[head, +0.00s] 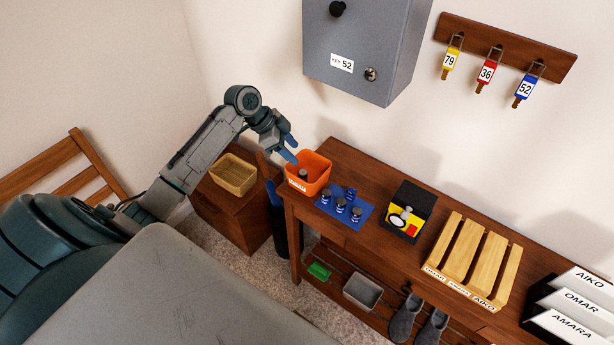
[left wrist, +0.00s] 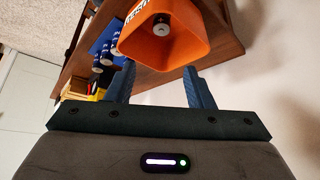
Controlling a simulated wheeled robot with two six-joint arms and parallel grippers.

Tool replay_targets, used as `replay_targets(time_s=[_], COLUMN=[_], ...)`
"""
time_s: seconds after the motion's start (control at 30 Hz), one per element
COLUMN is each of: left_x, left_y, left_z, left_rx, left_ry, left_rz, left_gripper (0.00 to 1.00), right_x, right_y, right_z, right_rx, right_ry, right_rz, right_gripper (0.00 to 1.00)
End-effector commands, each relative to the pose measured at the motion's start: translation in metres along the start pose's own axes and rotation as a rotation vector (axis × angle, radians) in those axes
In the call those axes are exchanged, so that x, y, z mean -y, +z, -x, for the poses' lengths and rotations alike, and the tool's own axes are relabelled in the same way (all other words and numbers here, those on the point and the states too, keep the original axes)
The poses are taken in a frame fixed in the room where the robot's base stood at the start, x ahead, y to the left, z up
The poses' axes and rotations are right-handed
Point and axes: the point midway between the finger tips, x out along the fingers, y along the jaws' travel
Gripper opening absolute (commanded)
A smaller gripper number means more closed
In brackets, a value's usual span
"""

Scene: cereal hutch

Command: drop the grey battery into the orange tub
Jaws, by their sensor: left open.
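The orange tub (head: 322,180) stands at the left end of the wooden bench, and it also shows in the left wrist view (left wrist: 150,50). A grey battery (head: 303,174) is inside the tub; it also shows there in the left wrist view (left wrist: 161,27). My left gripper (head: 291,149) is open and empty, over the back-left side of the tub. In the left wrist view its blue fingers (left wrist: 160,84) stand apart with nothing between them. My right gripper is in neither view.
A blue mat (head: 333,213) with several dark batteries (head: 340,205) lies right of the tub. A black box with a yellow-and-red front (head: 406,213) and a slatted wooden rack (head: 468,255) stand further right. A grey cabinet (head: 355,45) hangs above. A woven basket (head: 233,175) stands left.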

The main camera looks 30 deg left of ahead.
Motion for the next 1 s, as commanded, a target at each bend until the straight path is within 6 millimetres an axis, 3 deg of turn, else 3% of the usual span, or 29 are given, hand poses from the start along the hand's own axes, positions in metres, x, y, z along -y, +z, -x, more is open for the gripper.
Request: replay_targets(time_s=[0.2, 0.4, 1.0], left_x=[0.001, 0.001, 0.000], left_y=[0.003, 0.001, 0.000], left_z=[0.040, 0.065, 0.073], left_rx=[0.005, 0.003, 0.001], left_ry=[-0.004, -0.002, 0.001], left_rz=[-0.002, 0.000, 0.001], left_gripper=[0.48, 0.48, 0.48], right_x=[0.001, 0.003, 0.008], right_y=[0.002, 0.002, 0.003], right_z=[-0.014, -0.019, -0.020], right_rx=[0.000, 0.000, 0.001], right_ry=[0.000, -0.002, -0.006], right_rz=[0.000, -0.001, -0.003], right_gripper=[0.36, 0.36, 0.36])
